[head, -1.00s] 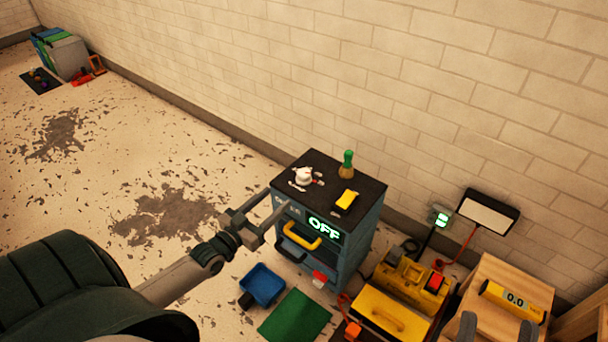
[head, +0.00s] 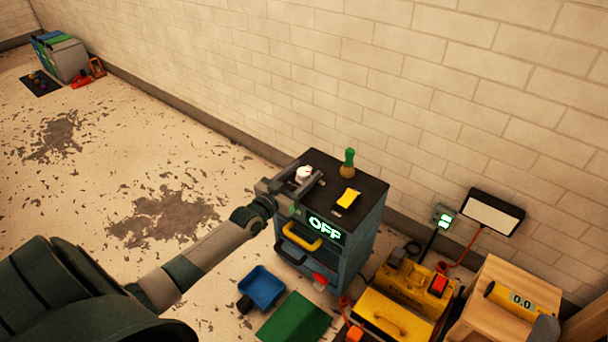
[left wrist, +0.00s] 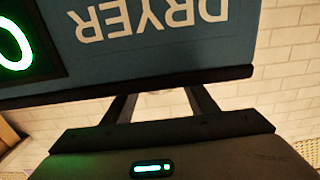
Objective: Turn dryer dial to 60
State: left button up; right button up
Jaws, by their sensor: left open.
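The dryer (head: 355,250) is a blue cabinet with a black top, and its lit green display (head: 324,228) reads OFF. A small white dial (head: 303,174) stands on the left part of the top. My left gripper (head: 307,171) is open, with its fingers reaching over the top on either side of the dial; contact cannot be told. In the left wrist view the DRYER label (left wrist: 150,20) appears upside down, and the open fingers (left wrist: 160,100) pass behind the cabinet's edge. The dial is mostly hidden there. My right gripper is not recognisable in view.
A green-topped bottle-like object (head: 348,163) and a yellow block (head: 348,198) are on the cabinet top. A yellow handle (head: 303,236) juts from the front. A blue bin (head: 262,287), green mat (head: 296,318), yellow machine (head: 395,312) and wooden box (head: 500,290) surround it.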

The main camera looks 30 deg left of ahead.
pick_arm(q)
jog(key=shift+w, duration=0.3)
jog(key=shift+c, duration=0.3)
jog(key=c, duration=1)
